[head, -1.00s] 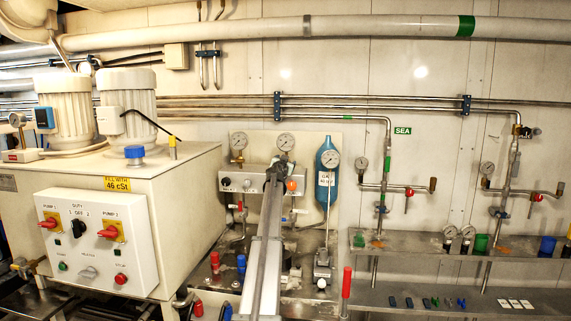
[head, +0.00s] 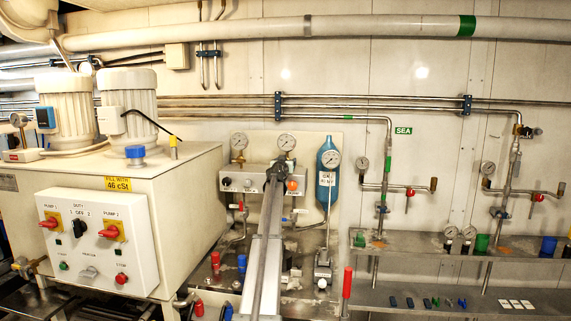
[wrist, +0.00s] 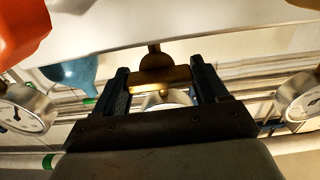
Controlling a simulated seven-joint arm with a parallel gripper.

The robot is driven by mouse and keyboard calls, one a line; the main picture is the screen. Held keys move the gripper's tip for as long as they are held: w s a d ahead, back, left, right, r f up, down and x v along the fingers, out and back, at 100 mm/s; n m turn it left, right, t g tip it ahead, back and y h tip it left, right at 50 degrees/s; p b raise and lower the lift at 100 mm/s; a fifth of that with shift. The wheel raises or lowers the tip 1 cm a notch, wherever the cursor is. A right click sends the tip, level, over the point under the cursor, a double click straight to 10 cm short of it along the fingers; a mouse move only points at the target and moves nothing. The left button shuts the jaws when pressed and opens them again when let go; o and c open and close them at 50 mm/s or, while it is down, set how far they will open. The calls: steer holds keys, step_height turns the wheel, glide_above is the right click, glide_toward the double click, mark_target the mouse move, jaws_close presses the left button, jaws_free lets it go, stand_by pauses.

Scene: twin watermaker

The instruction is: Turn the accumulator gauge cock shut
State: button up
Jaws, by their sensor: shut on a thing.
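In the wrist view my gripper (wrist: 160,80) has its two dark fingers on either side of a brass-coloured cock handle (wrist: 158,76) and is shut on it. The handle is a flat bar on a short round stem below a pale surface. In the head view my gripper (head: 276,172) is at the grey valve block (head: 240,183), just left of an orange knob (head: 292,185). The arm hides the cock there. A round gauge (head: 287,142) stands just above the gripper. The blue accumulator bottle (head: 327,188) with its gauge (head: 331,158) is to the right.
The orange knob shows close by in the wrist view (wrist: 20,30). Gauges flank the fingers on the left (wrist: 25,108) and right (wrist: 302,97). A white control box (head: 97,243) stands left. A red-handled lever (head: 347,283) and a steel shelf (head: 455,248) are right.

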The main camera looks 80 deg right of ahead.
steer(key=o, duration=0.7)
steer(key=shift+a, duration=0.1)
steer(key=a, duration=1.3)
steer(key=shift+a, duration=0.35)
